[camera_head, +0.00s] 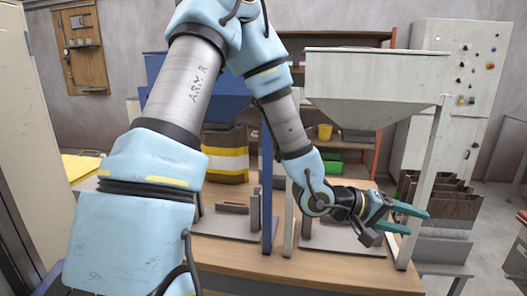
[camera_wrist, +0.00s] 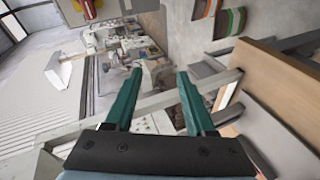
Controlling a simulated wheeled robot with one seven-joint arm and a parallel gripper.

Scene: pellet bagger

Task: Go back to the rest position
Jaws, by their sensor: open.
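My gripper (camera_head: 408,219) is at the end of my arm, in front of the right-hand white hopper in the head view. Its two green fingers point to the right and stand apart with nothing between them. In the wrist view, my gripper (camera_wrist: 157,88) also shows both fingers spread and empty. The gripper is above the wooden bench (camera_head: 330,272), beside a white post of the hopper frame.
A white hopper (camera_head: 360,85) hangs above my gripper, with a slanted white leg (camera_head: 425,185) close to the fingers. A blue post (camera_head: 267,190) stands left of my forearm. A striped brown bag (camera_head: 226,155) stands behind my arm. Brown bags (camera_head: 440,195) stand at right.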

